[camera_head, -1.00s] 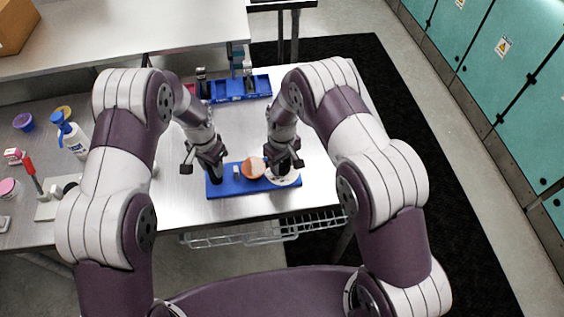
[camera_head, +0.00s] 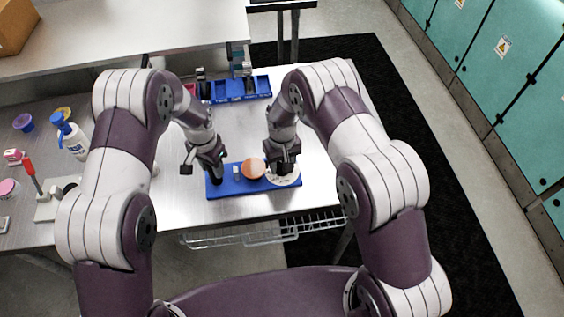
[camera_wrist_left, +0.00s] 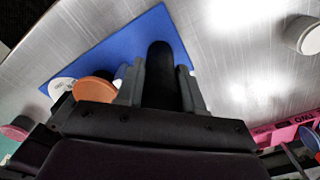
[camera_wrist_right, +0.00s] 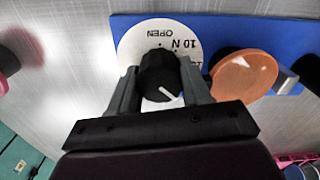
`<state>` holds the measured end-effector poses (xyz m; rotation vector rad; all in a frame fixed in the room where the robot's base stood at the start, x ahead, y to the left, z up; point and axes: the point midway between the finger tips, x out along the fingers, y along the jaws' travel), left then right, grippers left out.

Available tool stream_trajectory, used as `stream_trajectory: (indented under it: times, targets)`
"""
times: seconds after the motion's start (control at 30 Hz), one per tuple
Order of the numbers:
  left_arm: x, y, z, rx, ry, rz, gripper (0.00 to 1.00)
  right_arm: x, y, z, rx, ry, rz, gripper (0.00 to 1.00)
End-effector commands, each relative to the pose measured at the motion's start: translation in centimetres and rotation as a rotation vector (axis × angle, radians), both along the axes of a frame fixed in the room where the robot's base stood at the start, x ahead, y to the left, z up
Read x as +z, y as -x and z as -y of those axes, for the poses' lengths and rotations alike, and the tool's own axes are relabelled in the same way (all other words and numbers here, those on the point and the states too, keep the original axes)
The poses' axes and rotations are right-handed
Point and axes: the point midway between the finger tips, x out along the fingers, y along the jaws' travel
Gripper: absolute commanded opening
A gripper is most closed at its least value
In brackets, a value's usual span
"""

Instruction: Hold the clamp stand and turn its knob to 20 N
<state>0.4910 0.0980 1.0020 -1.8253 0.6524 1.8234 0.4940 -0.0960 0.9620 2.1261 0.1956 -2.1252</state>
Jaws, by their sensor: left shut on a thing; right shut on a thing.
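The clamp stand is a blue base plate (camera_head: 225,191) lying on the metal table. It carries a black upright post, an orange disc (camera_head: 253,168) and a white dial (camera_head: 285,181) with a black knob. My left gripper (camera_head: 215,175) is shut on the black post (camera_wrist_left: 160,75) at the left end. My right gripper (camera_head: 283,166) is shut on the black knob (camera_wrist_right: 158,72) over the dial. In the right wrist view the dial shows "OPEN" and "10 N"; other markings are hidden by the fingers. The knob's white line points toward the lower right of that view.
A blue compartment tray (camera_head: 240,90) lies at the back of the table. At the left are a white bottle with blue cap (camera_head: 72,138), a red-handled tool (camera_head: 31,172) and small tubs. A wire rack (camera_head: 240,237) hangs below the front edge.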

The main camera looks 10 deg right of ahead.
Motion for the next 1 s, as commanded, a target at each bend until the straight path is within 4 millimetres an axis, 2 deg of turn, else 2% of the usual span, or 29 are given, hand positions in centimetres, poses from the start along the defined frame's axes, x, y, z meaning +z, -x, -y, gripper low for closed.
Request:
stream_trajectory:
  times: [0.1, 0.13, 0.17, 0.43, 0.53, 0.67, 0.8, 1.0]
  targets:
    - [-0.2, 0.2, 0.0, -0.003, -0.001, -0.007, 0.0, 0.2, -0.2, -0.1, 0.001, -0.002, 0.007, 0.17]
    - [-0.2, 0.2, 0.0, -0.003, -0.001, -0.007, 0.0, 0.2, -0.2, -0.1, 0.001, -0.001, 0.007, 0.51]
    - [-0.2, 0.2, 0.0, -0.002, -0.001, -0.007, 0.0, 0.2, -0.2, -0.1, 0.001, -0.001, 0.007, 0.59]
    - [-0.2, 0.2, -0.1, -0.001, -0.002, -0.005, 0.0, 0.1, -0.1, 0.0, 0.001, 0.0, 0.002, 0.59]
    - [-0.1, 0.2, -0.1, -0.001, -0.002, -0.005, 0.0, 0.9, -0.1, 0.0, 0.001, -0.001, 0.004, 0.59]
    - [-0.1, 0.2, -0.1, 0.0, -0.002, -0.005, 0.0, 3.9, -0.2, 0.0, 0.001, -0.001, 0.007, 0.59]
    - [-0.1, 0.1, -0.1, 0.0, -0.001, -0.004, 0.0, 7.7, -0.1, 0.0, 0.001, -0.001, 0.007, 0.59]
    - [-0.1, 0.1, -0.1, 0.0, -0.002, -0.004, 0.0, 11.3, -0.1, 0.0, 0.001, -0.001, 0.006, 0.59]
